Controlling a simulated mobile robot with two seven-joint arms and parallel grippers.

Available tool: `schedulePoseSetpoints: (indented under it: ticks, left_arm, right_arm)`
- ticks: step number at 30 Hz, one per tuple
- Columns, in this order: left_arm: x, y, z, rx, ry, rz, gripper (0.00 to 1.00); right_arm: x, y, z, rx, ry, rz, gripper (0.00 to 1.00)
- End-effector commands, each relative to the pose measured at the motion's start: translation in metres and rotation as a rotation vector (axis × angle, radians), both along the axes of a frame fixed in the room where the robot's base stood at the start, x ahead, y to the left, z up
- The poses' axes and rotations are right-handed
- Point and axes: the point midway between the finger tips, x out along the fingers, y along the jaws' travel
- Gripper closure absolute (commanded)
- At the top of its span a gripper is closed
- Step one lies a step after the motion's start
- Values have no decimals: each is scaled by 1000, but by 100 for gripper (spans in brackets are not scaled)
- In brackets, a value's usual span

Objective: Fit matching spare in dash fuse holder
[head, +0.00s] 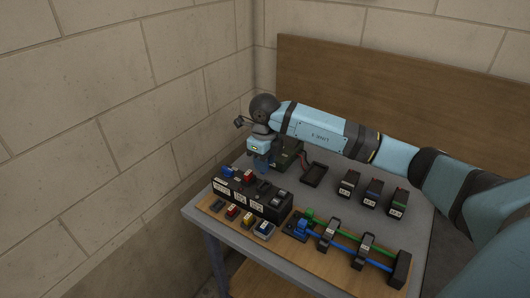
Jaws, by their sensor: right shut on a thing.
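A black dash fuse holder (236,191) with white labels on its front stands on the table's left part. Small blue (228,170) and red (249,177) pieces sit on its top, with dark and grey ones to their right. Spare-like pieces lie in a row on the board in front: a dark one (217,205), a red one (232,212), a yellow one (248,218) and a white-blue one (264,229). My right gripper (262,166) points down just behind the holder. It is shut on a small part, too small to identify. My left gripper is out of view.
A dark box (286,154) stands close behind the gripper, with a black tray (314,174) beside it. Three labelled blocks (373,192) stand at right. Blue and green tubes in clamps (327,235) fill the front right. Walls rise behind and left.

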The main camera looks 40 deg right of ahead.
Motion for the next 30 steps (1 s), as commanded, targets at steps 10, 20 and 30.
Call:
schedulePoseSetpoints:
  ticks: [10, 20, 30]
  left_arm:
    - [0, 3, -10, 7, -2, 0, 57]
    - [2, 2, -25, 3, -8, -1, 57]
    - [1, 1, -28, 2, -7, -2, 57]
  right_arm:
    - [-1, 0, -19, 0, 2, 1, 91]
    - [-1, 1, -52, 1, 0, 2, 91]
    - [-1, 0, -59, 0, 0, 1, 91]
